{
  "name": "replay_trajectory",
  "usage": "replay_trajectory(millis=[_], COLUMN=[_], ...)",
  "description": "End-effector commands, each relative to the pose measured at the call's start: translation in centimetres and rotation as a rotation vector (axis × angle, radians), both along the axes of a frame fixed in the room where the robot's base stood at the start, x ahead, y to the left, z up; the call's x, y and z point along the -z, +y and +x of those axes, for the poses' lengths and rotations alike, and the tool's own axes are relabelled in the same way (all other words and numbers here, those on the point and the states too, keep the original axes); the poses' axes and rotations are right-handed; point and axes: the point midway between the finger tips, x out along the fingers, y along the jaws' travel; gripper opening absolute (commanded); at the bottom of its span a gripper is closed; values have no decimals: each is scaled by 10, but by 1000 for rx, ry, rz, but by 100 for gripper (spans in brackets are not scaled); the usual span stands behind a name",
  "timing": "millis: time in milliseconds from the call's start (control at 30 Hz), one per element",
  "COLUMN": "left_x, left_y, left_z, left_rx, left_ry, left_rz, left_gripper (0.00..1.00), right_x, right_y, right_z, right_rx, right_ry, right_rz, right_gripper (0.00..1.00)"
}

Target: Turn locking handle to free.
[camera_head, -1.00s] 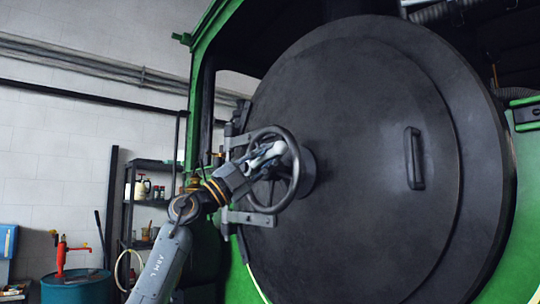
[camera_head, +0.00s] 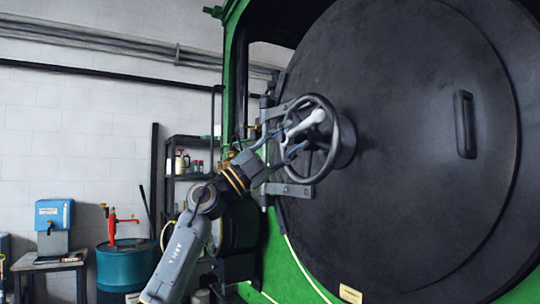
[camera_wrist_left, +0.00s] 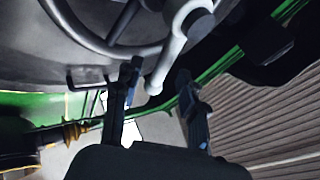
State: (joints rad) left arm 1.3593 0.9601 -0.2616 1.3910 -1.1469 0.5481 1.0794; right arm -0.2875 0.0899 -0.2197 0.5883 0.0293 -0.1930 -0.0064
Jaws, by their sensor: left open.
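The locking handle (camera_head: 303,124) is a light grey lever with a rounded end, mounted at the middle of a dark handwheel (camera_head: 336,118) on the big round smokebox door. It slants down to the left in the head view. In the left wrist view the handle (camera_wrist_left: 165,62) hangs down, its rounded end near the gap between the fingertips. My left gripper (camera_head: 285,142) is open and empty, just below and left of the handle's end. Its fingers (camera_wrist_left: 158,82) also show in the wrist view; whether they touch the handle I cannot tell. My right gripper is not seen.
The round black door (camera_head: 410,170) fills the right side, with a fixed grab handle (camera_head: 465,125). Hinge straps (camera_head: 288,189) sit by the wheel near the green frame (camera_head: 233,85). A shelf (camera_head: 188,177), teal drum (camera_head: 125,268) and blue box (camera_head: 53,214) stand behind left.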

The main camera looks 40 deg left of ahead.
Motion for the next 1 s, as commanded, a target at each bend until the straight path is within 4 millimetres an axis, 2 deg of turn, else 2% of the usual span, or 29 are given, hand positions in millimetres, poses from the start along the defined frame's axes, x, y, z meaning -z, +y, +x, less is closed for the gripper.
replay_trajectory(millis=[200,400,1000], left_x=[23,34,41], left_y=[15,25,32], left_z=[-27,-39,-37], left_rx=[0,3,4], left_ry=[1,0,2], left_rz=[4,-2,-4], left_gripper=[41,41,41], right_x=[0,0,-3], right_y=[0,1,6], right_z=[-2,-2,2], right_rx=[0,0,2], right_ry=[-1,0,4], right_rz=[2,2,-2], right_gripper=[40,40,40])
